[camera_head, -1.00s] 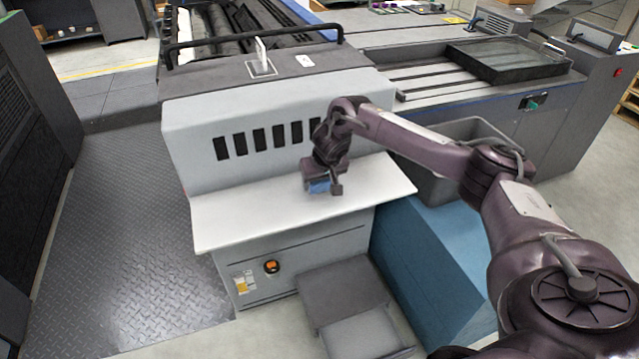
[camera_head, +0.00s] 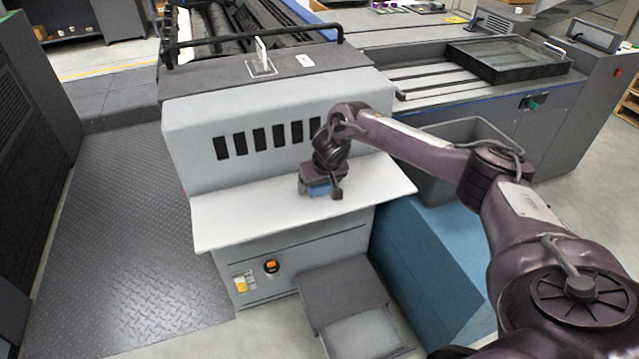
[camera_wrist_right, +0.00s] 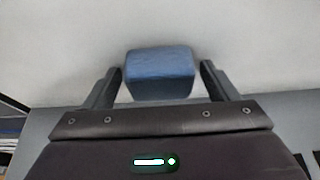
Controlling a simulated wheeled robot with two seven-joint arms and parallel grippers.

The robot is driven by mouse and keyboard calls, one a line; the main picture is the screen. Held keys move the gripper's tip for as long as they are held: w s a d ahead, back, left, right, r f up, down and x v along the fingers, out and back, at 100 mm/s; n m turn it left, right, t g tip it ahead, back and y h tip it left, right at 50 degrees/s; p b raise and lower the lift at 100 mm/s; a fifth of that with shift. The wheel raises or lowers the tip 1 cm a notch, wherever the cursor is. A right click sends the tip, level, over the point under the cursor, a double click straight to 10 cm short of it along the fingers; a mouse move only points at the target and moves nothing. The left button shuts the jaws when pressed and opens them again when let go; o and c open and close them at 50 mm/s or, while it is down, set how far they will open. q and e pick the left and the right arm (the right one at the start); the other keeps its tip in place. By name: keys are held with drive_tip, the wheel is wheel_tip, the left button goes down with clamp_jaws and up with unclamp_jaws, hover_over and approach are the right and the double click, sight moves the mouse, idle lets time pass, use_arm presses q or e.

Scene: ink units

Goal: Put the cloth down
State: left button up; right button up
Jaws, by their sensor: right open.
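The cloth is a small folded blue block (camera_wrist_right: 160,74). In the right wrist view it lies between the two fingers of my right gripper (camera_wrist_right: 163,85), with a gap on both sides. In the head view the blue cloth (camera_head: 319,191) shows under my right gripper (camera_head: 320,193), low at the white shelf (camera_head: 245,217) on the front of the grey machine. The gripper is open around the cloth and hides part of it. I cannot tell exactly how the cloth touches the shelf. My left gripper is not in view.
The machine's front panel (camera_head: 190,150) with several dark slots rises behind the shelf. A grey bin (camera_head: 436,185) and a blue block-like cabinet (camera_head: 430,265) stand to the right. A grey step (camera_head: 345,290) stands below. The shelf's left part is clear.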

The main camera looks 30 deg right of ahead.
drive_tip(key=p+v, duration=0.1)
drive_tip(key=v, duration=1.1)
drive_tip(key=shift+r, duration=0.15)
